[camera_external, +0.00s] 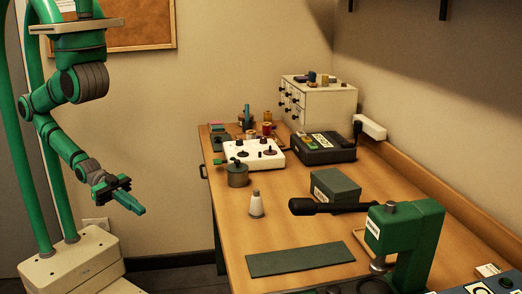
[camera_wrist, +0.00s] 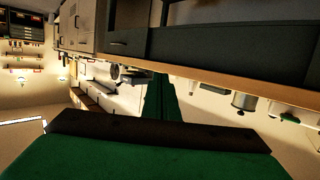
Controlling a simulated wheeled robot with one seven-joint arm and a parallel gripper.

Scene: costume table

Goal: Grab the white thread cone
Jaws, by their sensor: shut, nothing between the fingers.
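The white thread cone (camera_external: 256,206) stands upright on the wooden table, left of the green-grey box and behind the dark green mat. It has a pale body and a darker tip. I cannot make it out for sure in the wrist view. My gripper (camera_external: 138,208) is off the table's left side, well apart from the cone, with its fingers pointing right and down. The fingers are together and hold nothing. In the wrist view, the green fingers (camera_wrist: 161,98) show closed in the middle.
A metal pot (camera_external: 238,175) stands behind the cone. A green-grey box (camera_external: 335,187) and a green machine (camera_external: 405,238) with a dark horizontal arm are to its right. A flat green mat (camera_external: 300,257) lies in front. The table (camera_external: 222,225) is bare just left of the cone.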

